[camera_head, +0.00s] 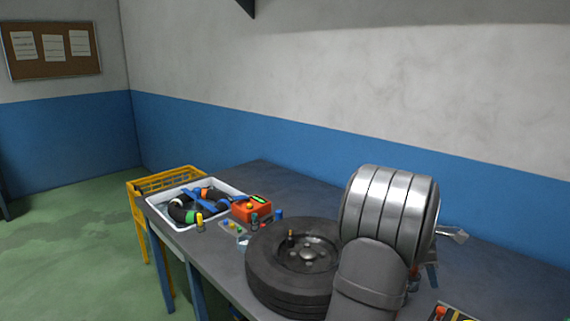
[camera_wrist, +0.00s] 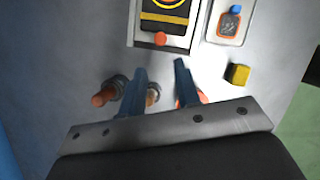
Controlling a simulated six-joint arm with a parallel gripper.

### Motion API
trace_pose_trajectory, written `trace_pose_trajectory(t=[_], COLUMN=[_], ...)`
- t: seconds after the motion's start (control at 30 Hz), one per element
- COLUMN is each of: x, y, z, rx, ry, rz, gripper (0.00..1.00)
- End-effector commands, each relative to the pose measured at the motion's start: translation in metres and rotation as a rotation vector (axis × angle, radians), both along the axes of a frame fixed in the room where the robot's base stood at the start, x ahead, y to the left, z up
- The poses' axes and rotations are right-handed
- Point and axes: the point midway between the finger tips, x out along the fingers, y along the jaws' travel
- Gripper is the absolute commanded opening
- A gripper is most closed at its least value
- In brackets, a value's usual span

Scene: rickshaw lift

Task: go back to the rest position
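My gripper (camera_wrist: 160,68) shows in the wrist view as two blue fingers standing apart, with nothing seen held between them. It points down at a grey bench top. An orange-tipped part with a dark collar (camera_wrist: 106,93) is beside the left finger, and a similar small part is partly hidden behind the fingers. I cannot tell if the fingers touch them. In the head view my silver ribbed arm fills the right side above the bench (camera_head: 208,254), and it hides most of the gripper area.
A tyre on a wheel (camera_head: 293,262) lies on the bench left of my arm. Further left are an orange box (camera_head: 251,210) and a white tray (camera_head: 160,203) of tools, by a yellow crate (camera_head: 165,180). The wrist view shows a yellow block (camera_wrist: 238,74). A wall runs behind.

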Motion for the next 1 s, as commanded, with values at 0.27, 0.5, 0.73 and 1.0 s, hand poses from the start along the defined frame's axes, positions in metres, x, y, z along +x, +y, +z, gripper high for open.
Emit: trace_pose_trajectory(t=[0.27,0.5,0.73,1.0], x=[0.006,0.007,0.007,0.008], y=[0.014,0.018,0.018,0.018], z=[0.037,0.046,0.046,0.043], rx=[0.000,0.000,0.000,0.002], ry=[0.000,0.001,0.001,0.002], rz=[0.001,0.001,0.001,-0.007], gripper=[0.30,0.30,0.24,0.00])
